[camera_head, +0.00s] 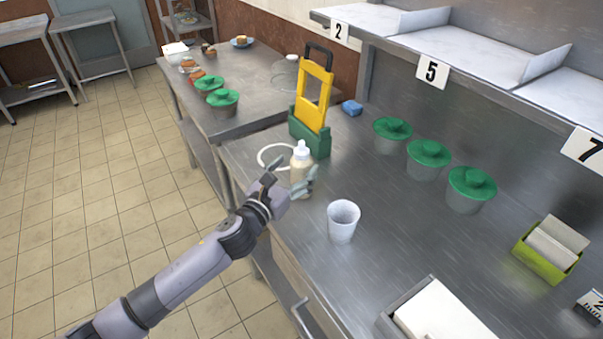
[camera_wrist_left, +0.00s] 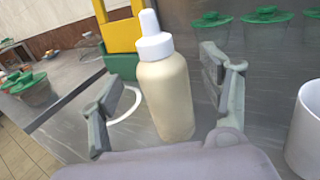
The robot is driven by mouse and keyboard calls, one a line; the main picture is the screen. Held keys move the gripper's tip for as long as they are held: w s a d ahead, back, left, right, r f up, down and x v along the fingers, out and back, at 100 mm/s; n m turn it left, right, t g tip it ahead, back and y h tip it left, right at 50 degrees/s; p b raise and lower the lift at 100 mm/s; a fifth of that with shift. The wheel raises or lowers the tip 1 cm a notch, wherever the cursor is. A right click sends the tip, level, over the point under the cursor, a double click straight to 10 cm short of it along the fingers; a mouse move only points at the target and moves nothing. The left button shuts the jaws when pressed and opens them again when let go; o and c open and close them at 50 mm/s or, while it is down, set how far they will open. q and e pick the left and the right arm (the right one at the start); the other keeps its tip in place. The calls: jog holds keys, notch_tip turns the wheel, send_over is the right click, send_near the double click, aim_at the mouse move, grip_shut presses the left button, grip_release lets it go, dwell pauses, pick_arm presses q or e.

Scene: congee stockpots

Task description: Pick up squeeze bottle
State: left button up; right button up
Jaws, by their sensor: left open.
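The squeeze bottle (camera_head: 301,161) stands upright on the steel counter, cream-coloured with a white cap and nozzle. In the left wrist view the bottle (camera_wrist_left: 167,95) stands between the two spread fingers, with a visible gap on each side. My left gripper (camera_head: 291,180) is open at the bottle, its fingers around the lower part; it also shows in the left wrist view (camera_wrist_left: 170,90). The bottle's lower part is partly hidden by the gripper in the head view. My right gripper is not in view.
A white cup (camera_head: 343,221) stands close to the right of the gripper. A yellow and green holder (camera_head: 312,105) stands just behind the bottle, with a white ring (camera_head: 262,154) beside it. Green-lidded pots (camera_head: 428,158) line the back of the counter (camera_head: 400,240).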

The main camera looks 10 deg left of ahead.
aim_at(296, 169)
pick_arm(q)
jog(key=x, duration=0.3)
jog(key=shift+w+d+f, duration=0.15)
jog(key=shift+w+f, duration=0.15)
jog(key=shift+s, duration=0.1)
jog(key=shift+c, duration=0.5)
jog(key=c, duration=0.8)
